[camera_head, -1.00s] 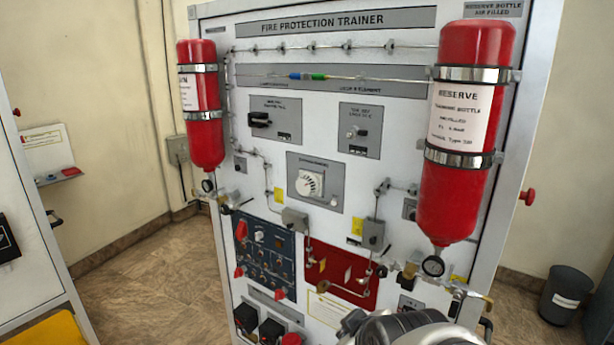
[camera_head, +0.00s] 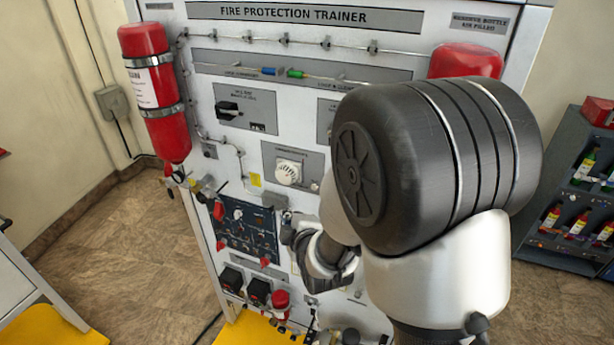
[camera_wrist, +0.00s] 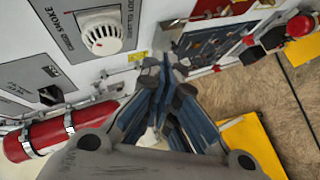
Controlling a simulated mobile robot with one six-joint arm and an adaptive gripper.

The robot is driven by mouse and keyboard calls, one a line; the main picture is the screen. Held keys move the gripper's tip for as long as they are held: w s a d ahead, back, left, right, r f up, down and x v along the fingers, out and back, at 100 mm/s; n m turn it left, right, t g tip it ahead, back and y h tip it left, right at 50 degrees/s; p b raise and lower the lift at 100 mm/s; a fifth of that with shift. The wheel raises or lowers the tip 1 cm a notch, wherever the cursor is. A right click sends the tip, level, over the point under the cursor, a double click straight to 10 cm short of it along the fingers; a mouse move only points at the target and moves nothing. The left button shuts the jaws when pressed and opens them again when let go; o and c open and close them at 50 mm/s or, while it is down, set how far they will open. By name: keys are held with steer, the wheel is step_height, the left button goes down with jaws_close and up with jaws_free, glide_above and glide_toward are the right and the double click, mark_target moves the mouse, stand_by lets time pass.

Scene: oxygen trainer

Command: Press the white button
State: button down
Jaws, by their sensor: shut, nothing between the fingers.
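The trainer panel (camera_head: 300,45) stands upright in front of me. A blue control panel (camera_head: 262,232) low on it carries small switches and red toggles; it also shows in the wrist view (camera_wrist: 205,45). A small pale round control (camera_head: 238,214) sits near its top left; I cannot tell whether it is the white button. My gripper (camera_wrist: 167,62) is shut and empty, its fingertips overlapping the blue panel's left edge in the wrist view. Contact cannot be told. In the head view my arm hides much of the panel's right half.
A white round smoke detector (camera_head: 289,172) sits above the blue panel. A red bottle (camera_head: 155,95) hangs at left; another (camera_head: 466,62) is mostly hidden. Black boxes (camera_head: 258,291) and a red knob (camera_head: 280,299) protrude below. A bottle rack (camera_head: 567,195) stands at right.

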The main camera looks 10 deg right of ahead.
mark_target(314, 188)
steer(key=shift+s+d, duration=0.1)
steer(key=shift+w+d+p, duration=0.25)
steer(key=shift+w+d, duration=0.6)
steer(key=shift+w, duration=0.35)
steer(key=shift+w+d+p, duration=0.2)
steer(key=shift+w+d, duration=0.65)
steer(key=shift+w, duration=0.4)
steer(key=shift+w+d+p, duration=0.25)
steer(key=shift+w+d, duration=0.6)
steer(key=shift+w, duration=0.35)
steer(key=shift+w+d+b, duration=0.25)
steer(key=shift+w+b, duration=0.05)
steer(key=shift+b, duration=0.15)
